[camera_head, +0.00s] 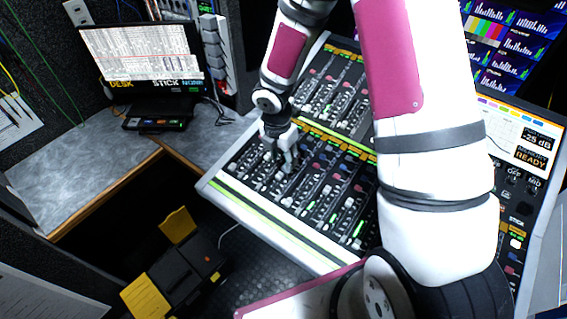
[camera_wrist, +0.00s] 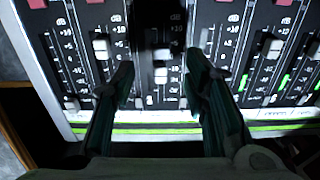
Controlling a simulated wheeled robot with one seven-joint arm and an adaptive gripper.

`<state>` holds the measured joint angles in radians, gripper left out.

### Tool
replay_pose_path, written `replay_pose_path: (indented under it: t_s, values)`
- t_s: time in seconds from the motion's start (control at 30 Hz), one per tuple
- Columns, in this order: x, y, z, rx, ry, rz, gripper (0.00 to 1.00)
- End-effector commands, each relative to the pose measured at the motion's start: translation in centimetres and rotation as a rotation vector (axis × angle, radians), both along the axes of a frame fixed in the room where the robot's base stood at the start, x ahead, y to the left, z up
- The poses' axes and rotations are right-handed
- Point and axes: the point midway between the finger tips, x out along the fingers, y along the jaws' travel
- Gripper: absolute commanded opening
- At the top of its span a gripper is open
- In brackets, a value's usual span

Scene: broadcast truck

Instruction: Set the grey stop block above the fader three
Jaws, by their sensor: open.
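The mixing console (camera_head: 300,250) has several fader strips. My gripper (camera_head: 290,162) is low over its left part, pointing down. In the wrist view my gripper (camera_wrist: 161,68) is open, its dark fingers spread either side of one fader strip. A small pale grey block or cap (camera_wrist: 160,75) sits in that strip between the fingers, with space on both sides. I cannot tell whether it is the grey stop block or a fader cap. A darker, blurred patch covers the strip just above it. No strip number is readable, so I cannot tell which is fader three.
Other fader caps stand in neighbouring strips, one to the left (camera_wrist: 100,47) and one to the right (camera_wrist: 275,48). A black and yellow case (camera_head: 180,270) is on the floor.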

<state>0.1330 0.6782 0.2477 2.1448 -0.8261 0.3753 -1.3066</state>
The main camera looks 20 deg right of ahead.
Motion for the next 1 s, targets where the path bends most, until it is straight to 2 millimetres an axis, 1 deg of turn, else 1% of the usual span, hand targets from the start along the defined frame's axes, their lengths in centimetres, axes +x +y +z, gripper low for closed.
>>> replay_pose_path:
  t_s: [0.03,0.2,0.3,0.4,0.6,1.0]
  values:
    - [0.0,0.0,1.3,0.0,-0.004,-0.003,0.41]
    - [-0.3,0.4,4.5,0.0,-0.004,-0.002,0.41]
    - [-0.4,0.6,6.0,0.0,-0.003,-0.002,0.41]
    - [-0.5,0.8,6.9,0.0,-0.001,0.0,0.41]
    - [-0.7,0.8,7.6,-0.001,0.002,0.001,0.41]
    - [-0.6,0.9,7.6,-0.001,0.001,0.001,0.41]
